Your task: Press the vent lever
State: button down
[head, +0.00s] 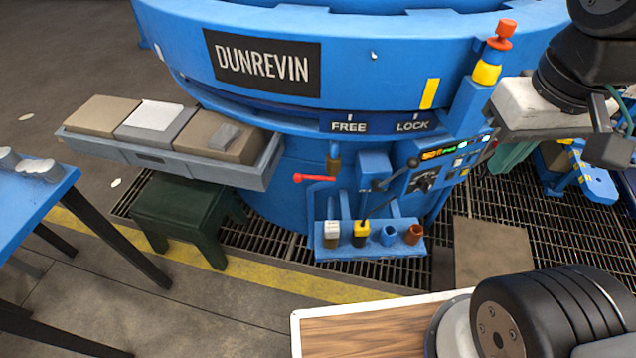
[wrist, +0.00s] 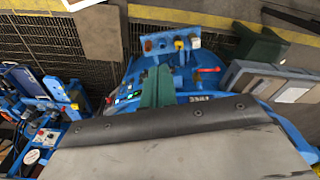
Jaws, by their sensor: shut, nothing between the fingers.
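No label reading "vent" is legible, so I cannot tell which lever is the vent lever. On the blue furnace front in the head view are a red-handled lever (head: 314,178) and a black-knobbed lever (head: 382,184). The red-handled lever also shows in the wrist view (wrist: 208,70). My gripper's green fingers (head: 508,160) hang to the right of the panel in the head view, apart from both levers. In the wrist view my gripper (wrist: 156,72) is shut and empty, with the furnace front beyond it.
The blue furnace (head: 375,55) carries a DUNREVIN plate and FREE and LOCK labels. A small rack (head: 370,247) with several coloured holders juts out below the levers. A lit control panel (head: 440,170) is at right. A tray of blocks (head: 190,168) projects left. Floor grating lies below.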

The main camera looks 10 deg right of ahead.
jog(key=w+d+f+n+g+h, duration=0.2)
jog(key=w+f+n+h, duration=0.15)
jog(key=w, duration=0.35)
jog(key=w+d+f+n+g+h, duration=0.1)
jog(key=w+f+n+g+h, duration=0.1)
jog(key=w+n+h, duration=0.4)
jog(key=w+a+f+n+t+h, duration=0.3)
jog(key=w+a+f+n+t, duration=0.25)
jog(key=w+f, duration=0.25)
jog(key=w+a+f+n+t+h, duration=0.3)
jog(key=w+a+f+n+t, duration=0.1)
jog(key=w+a+f+n, duration=0.4)
jog(key=s+a+f+n+t+y, duration=0.1)
jog(key=a+f+n+t+y, duration=0.2)
jog(key=f, duration=0.6)
jog(key=s+a+f+n+t+y, duration=0.1)
jog(key=a+f+n+t+y, duration=0.3)
jog(key=a+f+n, duration=0.2)
jog(key=s+a+f+n+t+y, duration=0.1)
jog(key=a+f+n+t+y, duration=0.2)
jog(key=f+n, duration=0.4)
notch_tip(320, 180, down, 7)
jog(key=a+y, duration=0.1)
jog(key=a, duration=0.1)
jog(key=shift+s+a, duration=0.15)
jog(key=shift+a, duration=0.2)
jog(key=shift+f+t+y, duration=0.1)
jog(key=shift+t+y, duration=0.15)
